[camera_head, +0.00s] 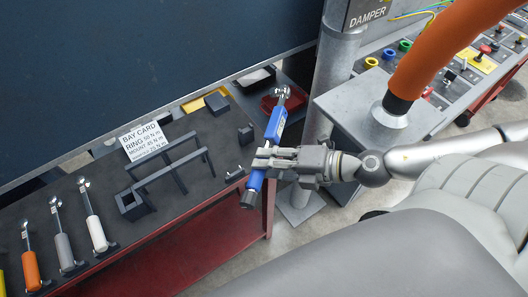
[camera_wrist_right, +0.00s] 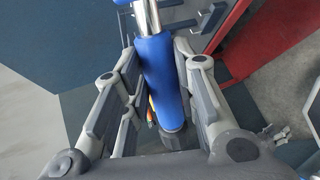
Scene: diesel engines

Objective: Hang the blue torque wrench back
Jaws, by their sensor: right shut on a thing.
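The blue torque wrench (camera_head: 274,127) has a silver ratchet head at its upper end and a dark end cap below. It is held tilted, head up, at the bench's right end. My right gripper (camera_head: 262,160) is shut around its blue handle. In the right wrist view the blue handle (camera_wrist_right: 160,78) lies between the two fingers of the right gripper (camera_wrist_right: 160,95). An orange wrench (camera_head: 31,270), a grey wrench (camera_head: 64,249) and a white wrench (camera_head: 96,232) stand in a row along the bench's front left. My left gripper is not in view.
The dark-topped red bench (camera_head: 215,170) carries a black frame (camera_head: 170,165), small black blocks (camera_head: 217,103) and a bay card (camera_head: 144,141). A grey post (camera_head: 330,80) and an orange pipe (camera_head: 430,55) stand close to my right arm. A dark blue panel rises behind.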

